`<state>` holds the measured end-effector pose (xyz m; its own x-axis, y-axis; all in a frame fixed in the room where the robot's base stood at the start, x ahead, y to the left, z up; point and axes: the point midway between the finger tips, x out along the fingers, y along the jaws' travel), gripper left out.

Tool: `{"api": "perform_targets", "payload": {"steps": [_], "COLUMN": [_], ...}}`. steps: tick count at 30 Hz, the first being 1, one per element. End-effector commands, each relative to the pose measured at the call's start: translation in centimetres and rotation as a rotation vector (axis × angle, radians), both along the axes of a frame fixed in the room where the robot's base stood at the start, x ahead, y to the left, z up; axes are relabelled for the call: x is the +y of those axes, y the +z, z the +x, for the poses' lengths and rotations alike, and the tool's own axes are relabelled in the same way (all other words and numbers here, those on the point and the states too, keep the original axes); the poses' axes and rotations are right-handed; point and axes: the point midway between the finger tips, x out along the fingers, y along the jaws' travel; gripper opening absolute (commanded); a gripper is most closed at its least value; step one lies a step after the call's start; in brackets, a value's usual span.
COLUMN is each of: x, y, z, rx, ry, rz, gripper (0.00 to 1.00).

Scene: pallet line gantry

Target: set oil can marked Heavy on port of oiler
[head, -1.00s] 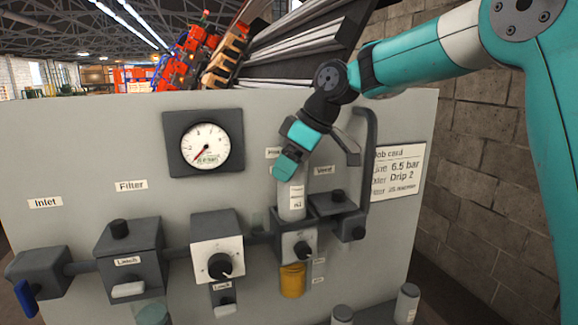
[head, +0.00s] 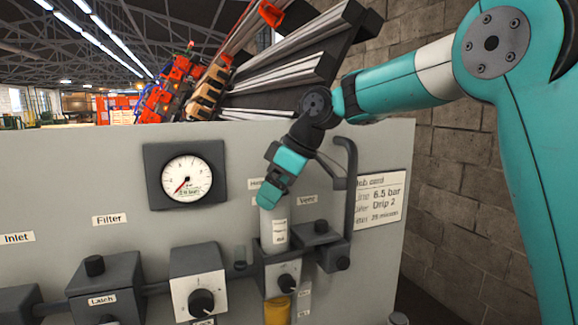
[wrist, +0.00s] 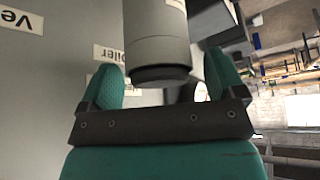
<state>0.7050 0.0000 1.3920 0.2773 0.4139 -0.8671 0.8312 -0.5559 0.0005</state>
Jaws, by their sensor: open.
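A light grey cylindrical can (head: 273,229) with a white label stands upright on the dark oiler block (head: 275,268), under my gripper (head: 268,202). The label's text is too small to read. In the wrist view, the can's dark end (wrist: 160,74) faces my gripper (wrist: 160,80), between the two teal fingers. The fingers are apart, with gaps visible on either side of the can. The can's seat on the port is hard to make out in the head view. A label reading "oiler" (wrist: 119,56) shows in the wrist view.
A bent grey pipe (head: 351,180) rises just right of the can, beside the vent block (head: 316,233). A gauge (head: 186,176), regulator (head: 200,284) and filter (head: 105,286) are to the left. An amber bowl (head: 277,312) hangs below the oiler.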

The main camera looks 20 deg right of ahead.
Motion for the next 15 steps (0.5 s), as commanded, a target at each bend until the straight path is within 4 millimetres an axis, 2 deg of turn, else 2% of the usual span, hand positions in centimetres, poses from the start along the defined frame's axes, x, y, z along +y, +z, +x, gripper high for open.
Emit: {"api": "perform_targets", "payload": {"steps": [9, 15], "x": [-3.1, -4.1], "y": [6.3, 8.6], "z": [-1.9, -2.7], "rx": [-0.004, -0.001], "ry": [-0.004, -0.002], "rz": [-0.002, -0.002], "gripper": [0.89, 0.89]}}
